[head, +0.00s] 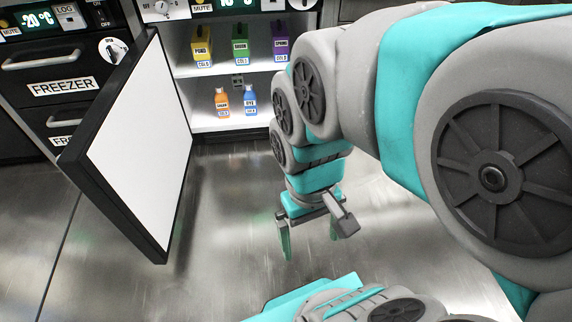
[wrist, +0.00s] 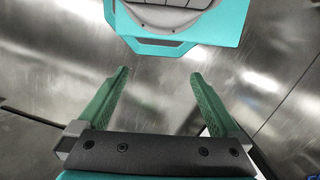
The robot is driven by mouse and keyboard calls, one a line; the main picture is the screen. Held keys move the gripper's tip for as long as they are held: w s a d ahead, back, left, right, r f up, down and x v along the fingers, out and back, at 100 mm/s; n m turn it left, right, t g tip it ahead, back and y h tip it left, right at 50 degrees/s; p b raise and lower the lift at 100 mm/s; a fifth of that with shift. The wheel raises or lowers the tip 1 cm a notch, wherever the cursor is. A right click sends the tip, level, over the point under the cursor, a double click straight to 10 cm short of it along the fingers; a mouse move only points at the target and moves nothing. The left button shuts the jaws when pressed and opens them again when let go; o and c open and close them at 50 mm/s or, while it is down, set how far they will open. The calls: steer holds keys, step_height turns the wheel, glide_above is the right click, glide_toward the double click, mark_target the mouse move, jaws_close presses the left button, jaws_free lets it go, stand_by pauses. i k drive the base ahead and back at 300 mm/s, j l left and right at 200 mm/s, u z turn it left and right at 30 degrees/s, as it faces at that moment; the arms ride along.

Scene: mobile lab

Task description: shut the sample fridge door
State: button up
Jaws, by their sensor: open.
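The sample fridge door (head: 137,150) stands wide open in the head view. It has a white inner panel and a black frame, and it swings out to the left from the lit fridge (head: 207,62). My gripper (head: 311,246) is to the right of the door, in front of the fridge opening, pointing down over the metal floor. It is apart from the door. In the wrist view my gripper (wrist: 160,92) shows two green fingers spread apart with nothing between them. The outer face of the door is hidden in the head view.
Inside the fridge are yellow (head: 202,45), green (head: 240,44) and purple (head: 281,42) cartons, with orange (head: 222,102) and blue (head: 250,100) bottles below. A freezer (head: 60,62) with drawers stands left, behind the door. The floor (head: 215,215) between door and gripper is clear.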

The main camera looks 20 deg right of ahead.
mark_target(130, 154)
steer(key=i+j+z, duration=0.1)
steer(key=j+z, duration=0.25)
steer(key=j, duration=0.7)
steer(key=j+z, duration=0.3)
steer(key=j, duration=0.75)
steer(key=k+j+z, duration=0.1)
steer(key=j+z, duration=0.25)
steer(key=j, duration=0.7)
steer(key=k+j+z, duration=0.15)
steer(key=j+z, duration=0.2)
steer(key=k+l+u, duration=0.2)
steer(key=i, duration=0.1)
